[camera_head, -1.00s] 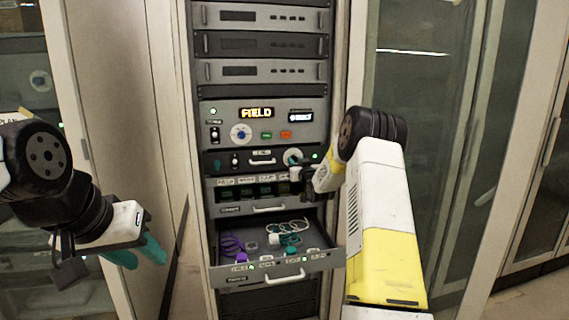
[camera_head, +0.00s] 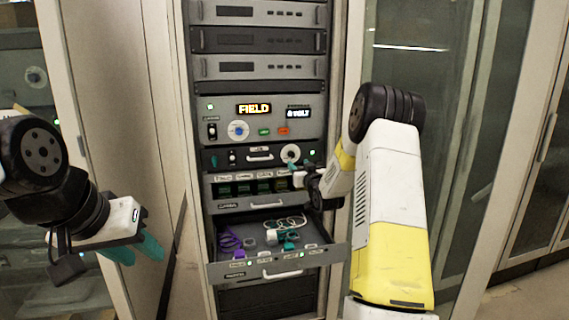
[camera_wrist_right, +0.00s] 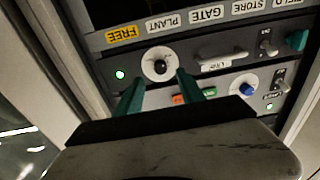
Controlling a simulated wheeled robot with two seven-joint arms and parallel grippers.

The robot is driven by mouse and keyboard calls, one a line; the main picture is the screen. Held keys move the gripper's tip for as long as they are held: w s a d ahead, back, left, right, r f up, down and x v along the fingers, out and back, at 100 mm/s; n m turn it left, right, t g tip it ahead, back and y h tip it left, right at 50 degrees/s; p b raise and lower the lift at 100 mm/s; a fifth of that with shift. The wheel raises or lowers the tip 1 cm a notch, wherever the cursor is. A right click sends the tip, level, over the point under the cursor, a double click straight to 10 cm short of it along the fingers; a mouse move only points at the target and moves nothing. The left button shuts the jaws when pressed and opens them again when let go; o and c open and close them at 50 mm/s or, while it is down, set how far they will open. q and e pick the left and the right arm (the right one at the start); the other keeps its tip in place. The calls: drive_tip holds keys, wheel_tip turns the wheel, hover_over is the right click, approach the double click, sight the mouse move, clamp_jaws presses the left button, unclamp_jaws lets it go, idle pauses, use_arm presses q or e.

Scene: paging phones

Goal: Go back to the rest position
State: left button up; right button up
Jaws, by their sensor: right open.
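My right gripper (camera_wrist_right: 160,92) is open and empty in the right wrist view. Its two teal fingers are spread below a white dial with a black knob (camera_wrist_right: 160,66); whether they touch the panel is unclear. In the head view the right hand is in front of the rack, at the right of the dial row, partly hidden by its own wrist. My left gripper (camera_head: 134,250) hangs at the lower left, clear of the rack, with its two teal fingers apart and nothing seen between them.
An open drawer (camera_head: 268,270) juts from the rack below the right hand, holding purple, white and teal cables and plugs. Above are a lit FIELD display (camera_head: 254,109) and a blue knob (camera_head: 238,131). Cabinet doors stand on both sides.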

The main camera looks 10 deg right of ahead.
drive_tip(key=shift+s, duration=0.2)
drive_tip(key=s+a+r+g, duration=0.3)
drive_tip(key=s+r, duration=0.1)
drive_tip(key=s, duration=0.3)
drive_tip(key=s+a+r+g, duration=0.2)
drive_tip(key=s+r, duration=0.3)
drive_tip(key=s, duration=0.3)
drive_tip(key=s+a+f+g, duration=0.1)
drive_tip(key=s+a+g, duration=0.1)
drive_tip(key=s, duration=0.8)
drive_tip(key=s+a+f+g, duration=0.1)
drive_tip(key=s+a+g, duration=0.1)
drive_tip(key=s, duration=0.9)
drive_tip(key=s+a+f+g+y, duration=0.1)
drive_tip(key=s+a+f+g, duration=0.1)
drive_tip(key=s, duration=0.9)
drive_tip(key=shift+s+a+g, duration=0.25)
drive_tip(key=shift+a+g, duration=0.15)
drive_tip(key=shift+g, duration=0.3)
